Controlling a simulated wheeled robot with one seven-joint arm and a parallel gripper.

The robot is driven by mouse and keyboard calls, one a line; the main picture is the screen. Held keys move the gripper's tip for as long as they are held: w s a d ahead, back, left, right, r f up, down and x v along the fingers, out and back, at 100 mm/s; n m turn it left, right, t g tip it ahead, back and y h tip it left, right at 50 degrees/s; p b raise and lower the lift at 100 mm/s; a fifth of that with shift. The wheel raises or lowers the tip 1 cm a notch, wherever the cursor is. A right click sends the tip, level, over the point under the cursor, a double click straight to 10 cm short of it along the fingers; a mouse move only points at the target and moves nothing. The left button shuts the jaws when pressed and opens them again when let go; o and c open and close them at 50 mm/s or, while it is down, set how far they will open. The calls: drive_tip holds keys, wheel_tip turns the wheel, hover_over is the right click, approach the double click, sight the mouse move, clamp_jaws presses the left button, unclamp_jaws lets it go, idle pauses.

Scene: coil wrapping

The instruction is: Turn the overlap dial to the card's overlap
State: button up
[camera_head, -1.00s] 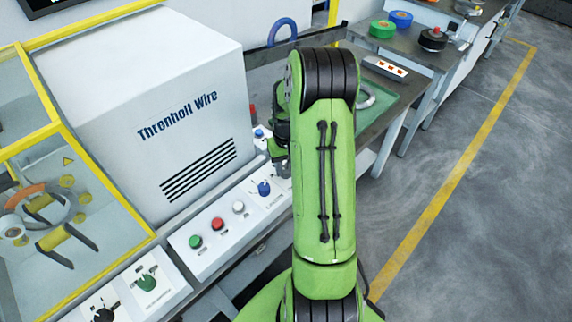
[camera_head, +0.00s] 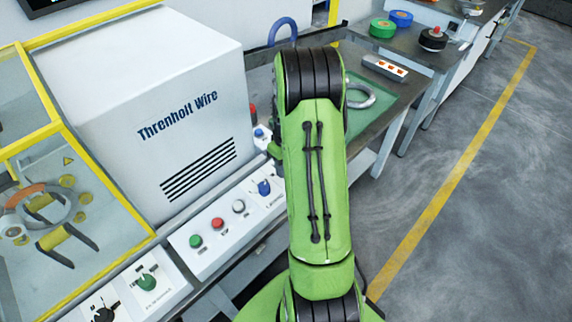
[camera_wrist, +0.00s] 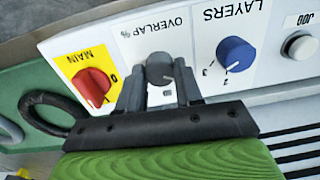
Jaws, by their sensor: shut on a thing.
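The grey overlap dial (camera_wrist: 160,68) sits on a white panel (camera_wrist: 190,20) under the printed words OVERLAP %. My gripper (camera_wrist: 160,82) has one finger on each side of the dial and is shut on it. The dial's pointer and scale are mostly hidden by the fingers, so its setting cannot be read. In the head view my arm hides the dial and the gripper. No readable card with an overlap value shows.
Beside the dial are the blue LAYERS knob (camera_wrist: 235,53) and the red MAIN switch (camera_wrist: 91,87) on yellow. A black loop (camera_wrist: 50,112) lies near the panel. The head view shows a white machine housing (camera_head: 150,100), a silver ring (camera_head: 360,96) on a green mat and several buttons.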

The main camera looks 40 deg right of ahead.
drive_tip(key=o, duration=1)
drive_tip(key=shift+o, duration=0.2)
wheel_tip(320, 180, up, 16)
drive_tip(key=p, duration=0.3)
drive_tip(key=shift+d, duration=0.2)
drive_tip(key=shift+f, duration=0.1)
drive_tip(key=s+a+r+t, duration=0.1)
drive_tip(key=a+r+t, duration=0.1)
drive_tip(key=a+r, duration=0.6)
drive_tip(key=s+a+r+t, duration=0.2)
drive_tip(key=s+a+t, duration=0.1)
drive_tip(key=s+a, duration=1.2)
drive_tip(key=shift+a+t, duration=0.3)
